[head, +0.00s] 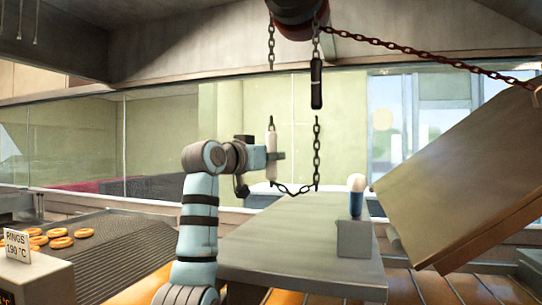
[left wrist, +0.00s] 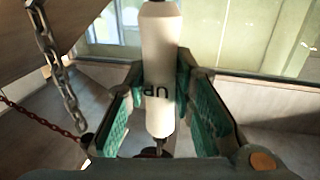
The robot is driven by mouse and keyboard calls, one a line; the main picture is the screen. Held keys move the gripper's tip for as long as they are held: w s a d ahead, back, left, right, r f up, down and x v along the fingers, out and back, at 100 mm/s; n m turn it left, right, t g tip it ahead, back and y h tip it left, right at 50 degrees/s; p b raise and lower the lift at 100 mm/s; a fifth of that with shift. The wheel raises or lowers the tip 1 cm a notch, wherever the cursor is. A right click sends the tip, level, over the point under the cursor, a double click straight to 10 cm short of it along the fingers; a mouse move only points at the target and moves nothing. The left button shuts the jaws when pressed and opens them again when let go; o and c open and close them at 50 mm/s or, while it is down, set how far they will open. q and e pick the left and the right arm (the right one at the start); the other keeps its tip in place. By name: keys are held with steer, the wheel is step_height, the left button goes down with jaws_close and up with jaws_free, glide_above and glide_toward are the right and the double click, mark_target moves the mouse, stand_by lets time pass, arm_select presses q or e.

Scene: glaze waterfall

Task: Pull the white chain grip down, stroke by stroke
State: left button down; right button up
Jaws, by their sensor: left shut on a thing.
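The white chain grip (head: 271,142) hangs upright on the left strand of a dark chain loop. In the left wrist view the white grip (left wrist: 160,60) carries the upside-down letters "UP". My left gripper (head: 274,160) is shut on the white grip, with its green pads (left wrist: 155,105) on either side of it. A black chain grip (head: 316,83) hangs higher on the right strand. The dark chain (head: 317,150) runs below it and loops back under the white grip. The chain also shows in the left wrist view (left wrist: 55,65). My right gripper is in neither view.
A red hoist drum (head: 300,18) is overhead, with a rusty chain (head: 430,62) running to a large tilted trough (head: 465,175). A grey table (head: 290,245) lies below. A blue, cream-topped object (head: 356,195) stands on a grey block (head: 353,238). Several rings (head: 60,243) lie on a ribbed conveyor at left.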

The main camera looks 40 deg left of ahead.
arm_select(q)
step_height(320, 180, up, 16)
steer(key=p, duration=1.6)
steer(key=shift+f, duration=0.25)
steer(key=shift+r+b, duration=0.65)
steer(key=shift+r, duration=0.3)
